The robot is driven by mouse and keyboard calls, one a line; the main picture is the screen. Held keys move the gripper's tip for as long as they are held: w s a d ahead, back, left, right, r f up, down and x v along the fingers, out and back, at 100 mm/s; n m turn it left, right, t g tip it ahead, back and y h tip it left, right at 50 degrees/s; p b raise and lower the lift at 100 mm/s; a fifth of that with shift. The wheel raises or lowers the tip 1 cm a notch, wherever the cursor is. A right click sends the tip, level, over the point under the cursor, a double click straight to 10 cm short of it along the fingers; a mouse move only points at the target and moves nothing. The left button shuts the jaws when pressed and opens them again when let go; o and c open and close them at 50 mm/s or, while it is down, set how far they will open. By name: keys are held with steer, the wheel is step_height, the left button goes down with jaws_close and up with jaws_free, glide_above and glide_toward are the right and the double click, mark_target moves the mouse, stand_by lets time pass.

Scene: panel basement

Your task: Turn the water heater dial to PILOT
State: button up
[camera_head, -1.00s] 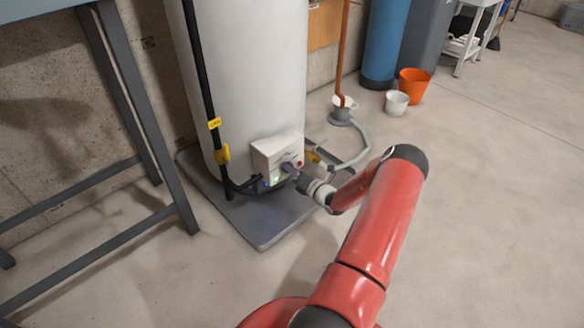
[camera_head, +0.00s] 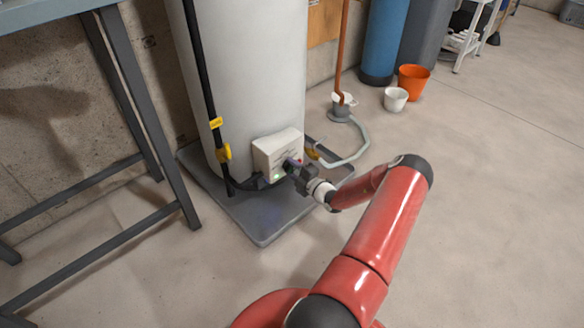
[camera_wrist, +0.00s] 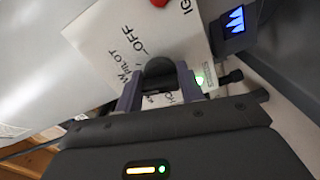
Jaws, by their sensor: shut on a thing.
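The water heater (camera_head: 250,70) is a tall white tank with a white control box (camera_head: 277,150) low on its front. In the wrist view the box's label panel (camera_wrist: 105,45) carries the words OFF and PILOT, partly cut off or covered. The dark round dial (camera_wrist: 160,69) sits between the fingers of my gripper (camera_wrist: 159,85), which is shut on it. In the head view my gripper (camera_head: 293,168) reaches the box front from the right and hides the dial. I cannot tell which word the dial points at.
A red button (camera_wrist: 160,2) and a blue-lit display (camera_wrist: 236,22) are near the dial. The heater stands on a grey tray (camera_head: 262,228). A dark-framed table (camera_head: 140,110) stands left. A hose (camera_head: 362,145), white bucket (camera_head: 396,99) and orange bucket (camera_head: 413,81) are right.

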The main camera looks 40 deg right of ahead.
steer(key=m, duration=0.4)
steer(key=shift+f+m, duration=0.1)
steer(key=shift+m, duration=0.3)
stand_by(0.4)
steer(key=o, duration=1)
steer(key=shift+c, duration=0.2)
steer(key=s, duration=0.7)
steer(key=shift+s+d+p, duration=0.3)
steer(key=shift+s+p, duration=0.1)
steer(key=shift+p, duration=0.05)
